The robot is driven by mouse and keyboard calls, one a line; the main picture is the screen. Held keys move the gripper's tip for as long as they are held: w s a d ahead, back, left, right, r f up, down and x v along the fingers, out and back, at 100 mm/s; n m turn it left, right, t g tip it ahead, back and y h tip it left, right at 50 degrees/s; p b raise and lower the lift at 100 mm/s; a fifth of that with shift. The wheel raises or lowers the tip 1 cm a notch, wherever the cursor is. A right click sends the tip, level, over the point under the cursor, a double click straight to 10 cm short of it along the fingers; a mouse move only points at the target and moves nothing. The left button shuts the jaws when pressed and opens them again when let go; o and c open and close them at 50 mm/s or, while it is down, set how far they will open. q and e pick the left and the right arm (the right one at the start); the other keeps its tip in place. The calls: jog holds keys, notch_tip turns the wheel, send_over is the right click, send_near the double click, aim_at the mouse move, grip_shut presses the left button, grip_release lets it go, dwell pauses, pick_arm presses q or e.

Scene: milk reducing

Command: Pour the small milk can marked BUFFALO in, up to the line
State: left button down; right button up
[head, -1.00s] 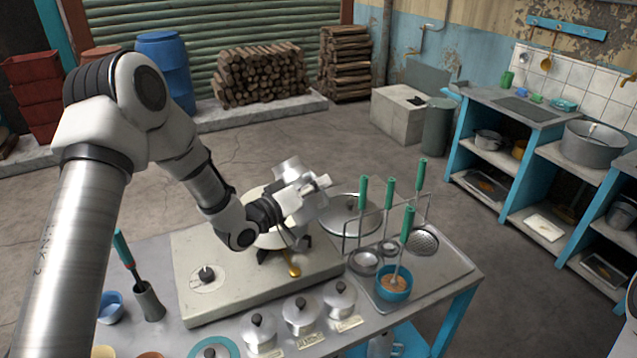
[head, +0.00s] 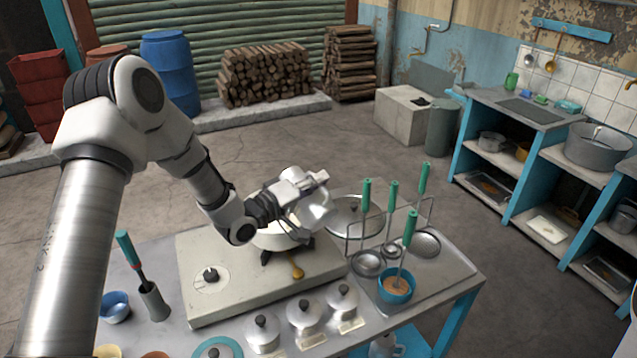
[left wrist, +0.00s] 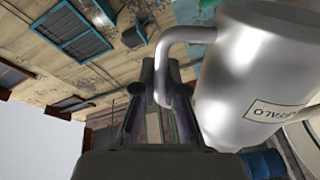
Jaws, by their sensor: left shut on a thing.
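My left gripper (head: 298,198) is shut on the handle of a small silver milk can (head: 317,211). The left wrist view shows the can (left wrist: 240,75) large and close, with the fingers (left wrist: 160,85) at its bent handle. Its label is partly cut off, with letters ending in "ALO" readable. In the head view the can is tilted over the pale wide pot (head: 268,241), which sits on the stove. My arm and the can hide much of the pot. I cannot make out the line, the level inside or any stream. My right gripper is not in view.
The stove block (head: 212,300) stands on the metal table. Several lidded silver pots (head: 305,318) line its front. A rack with green-handled ladles (head: 392,205) and a blue cup (head: 397,287) stand to the right. A blue bowl (head: 115,308) is at the left.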

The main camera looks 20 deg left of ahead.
pick_arm(q)
jog(key=shift+w+a+r+n+p, duration=0.15)
jog(key=shift+a+r+n+p, duration=0.1)
jog(key=shift+a+n, duration=0.15)
jog(key=shift+w+a+r+n+p, duration=0.15)
jog(key=shift+a+r+n, duration=0.1)
jog(key=shift+n, duration=0.25)
jog(key=shift+w+a+r+n, duration=0.1)
jog(key=shift+w+a+n, duration=0.1)
jog(key=shift+a+n, duration=0.4)
jog(key=shift+d, duration=0.1)
